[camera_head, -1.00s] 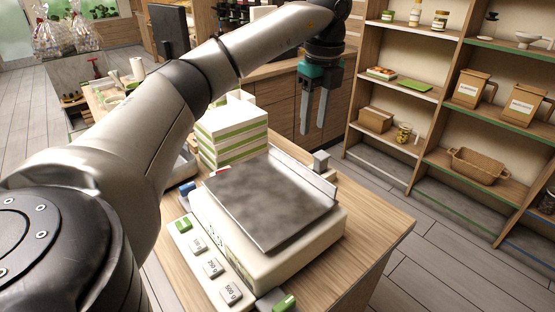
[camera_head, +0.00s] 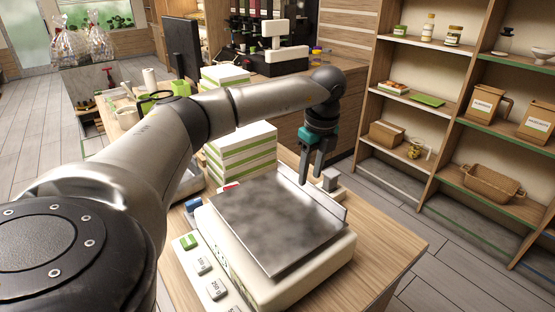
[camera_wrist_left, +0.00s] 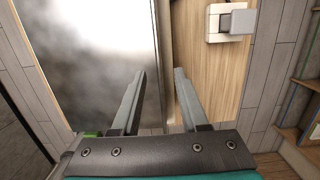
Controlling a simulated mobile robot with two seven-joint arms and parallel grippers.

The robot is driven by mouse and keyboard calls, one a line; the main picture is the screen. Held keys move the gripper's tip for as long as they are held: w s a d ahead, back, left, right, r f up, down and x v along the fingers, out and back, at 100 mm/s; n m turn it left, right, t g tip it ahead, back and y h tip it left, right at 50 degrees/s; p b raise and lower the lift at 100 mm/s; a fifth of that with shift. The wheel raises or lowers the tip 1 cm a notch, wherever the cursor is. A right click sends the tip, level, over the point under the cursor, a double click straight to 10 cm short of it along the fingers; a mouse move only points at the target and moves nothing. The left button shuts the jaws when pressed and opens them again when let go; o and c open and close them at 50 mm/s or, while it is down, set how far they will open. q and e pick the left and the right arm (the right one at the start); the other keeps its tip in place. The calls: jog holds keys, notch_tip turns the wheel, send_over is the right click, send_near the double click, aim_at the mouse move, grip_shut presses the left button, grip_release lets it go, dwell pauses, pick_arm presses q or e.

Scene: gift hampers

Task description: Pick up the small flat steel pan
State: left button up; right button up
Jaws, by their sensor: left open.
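A flat, square steel pan (camera_head: 272,226) with a cloudy grey surface lies on top of a cream weighing scale (camera_head: 310,281). The pan also fills the upper left of the left wrist view (camera_wrist_left: 85,50). My left gripper (camera_head: 311,180) points down at the pan's far right edge, its fingers apart and empty. In the left wrist view the fingertips (camera_wrist_left: 160,72) appear on either side of the pan's edge strip. I cannot tell whether they are above it or level with it. My right gripper is not in view.
The scale stands on a wooden counter (camera_head: 401,246). Stacked white and green boxes (camera_head: 240,147) stand behind it. A small grey block on a white base (camera_head: 330,180) is close to the gripper. Labelled weights (camera_head: 203,265) line the near left side. Shelves (camera_head: 440,109) stand at the right.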

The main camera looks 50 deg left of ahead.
aim_at(309, 182)
pick_arm(q)
jog(key=f, duration=0.3)
jog(key=shift+a+f, duration=0.2)
jog(key=shift+f, duration=0.05)
grip_shut()
jog(key=shift+r, duration=0.1)
dwell(1.1)
